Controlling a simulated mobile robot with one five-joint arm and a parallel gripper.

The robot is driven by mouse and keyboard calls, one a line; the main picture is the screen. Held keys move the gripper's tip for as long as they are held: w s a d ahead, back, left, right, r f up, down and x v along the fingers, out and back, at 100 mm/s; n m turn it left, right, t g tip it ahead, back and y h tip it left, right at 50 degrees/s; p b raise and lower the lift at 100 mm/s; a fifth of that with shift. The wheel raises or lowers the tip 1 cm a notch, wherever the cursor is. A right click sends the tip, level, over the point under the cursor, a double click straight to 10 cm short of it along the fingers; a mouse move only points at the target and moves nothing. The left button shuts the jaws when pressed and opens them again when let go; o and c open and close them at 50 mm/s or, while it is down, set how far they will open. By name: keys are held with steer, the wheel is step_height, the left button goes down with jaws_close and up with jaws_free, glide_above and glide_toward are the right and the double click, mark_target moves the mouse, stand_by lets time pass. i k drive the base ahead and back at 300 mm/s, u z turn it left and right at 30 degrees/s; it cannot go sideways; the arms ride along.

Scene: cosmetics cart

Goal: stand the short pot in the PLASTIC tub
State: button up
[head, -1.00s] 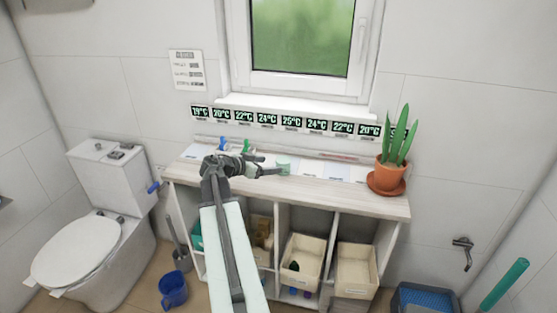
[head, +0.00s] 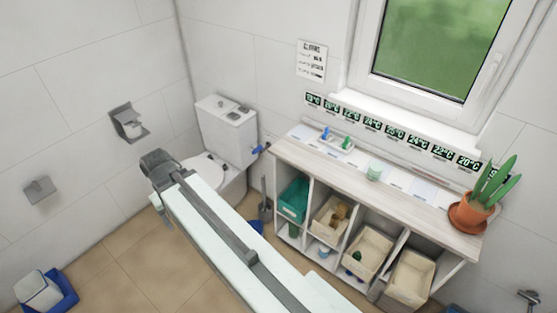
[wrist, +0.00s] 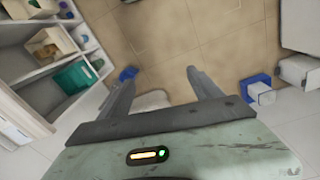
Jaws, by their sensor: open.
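A small pale green pot (head: 375,173), which looks like the short pot, stands upright on the worktop (head: 415,211) in the head view. Below the worktop, shelf compartments hold a teal tub (head: 293,199) and several beige tubs, including one with brown items (head: 318,226), one with a dark green item (head: 378,244) and one that looks empty (head: 410,285). I cannot read which is the PLASTIC tub. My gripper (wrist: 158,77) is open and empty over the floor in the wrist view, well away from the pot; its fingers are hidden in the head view.
A potted plant (head: 468,216) stands at the worktop's right end, and a small tray with blue and green items (head: 336,141) at its left. The toilet (head: 228,130) is left of the shelf. A blue bin (head: 62,284) stands far left. The floor (head: 150,262) between is mostly clear.

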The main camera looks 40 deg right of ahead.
mark_target(406, 284)
steer(key=z, duration=2.75)
steer(key=i, duration=0.65)
steer(key=u, duration=2.35)
